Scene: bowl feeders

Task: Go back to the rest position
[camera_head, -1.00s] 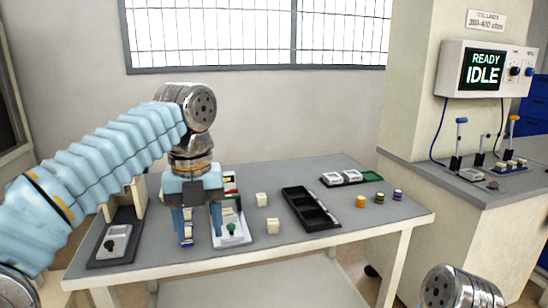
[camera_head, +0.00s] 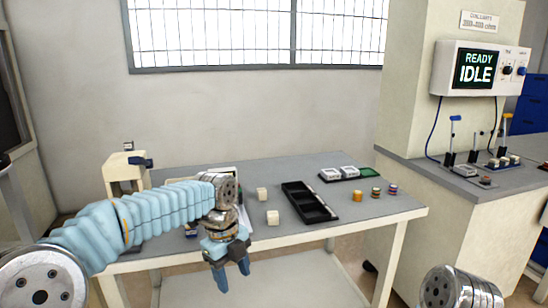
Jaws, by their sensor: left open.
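My left gripper (camera_head: 232,276) hangs in front of the table's near edge, pointing down, with its blue fingers apart and nothing between them. My left arm comes in from the left and covers the left part of the grey table (camera_head: 350,221). A round metal joint of my right arm shows at the bottom right, but the right gripper is out of the picture.
Cream blocks (camera_head: 272,217), a black compartment tray (camera_head: 310,203) and small coloured cylinders (camera_head: 375,191) sit on the table. A cream press-like fixture (camera_head: 125,170) stands at the table's left. A tester reading READY IDLE (camera_head: 476,69) is at the right.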

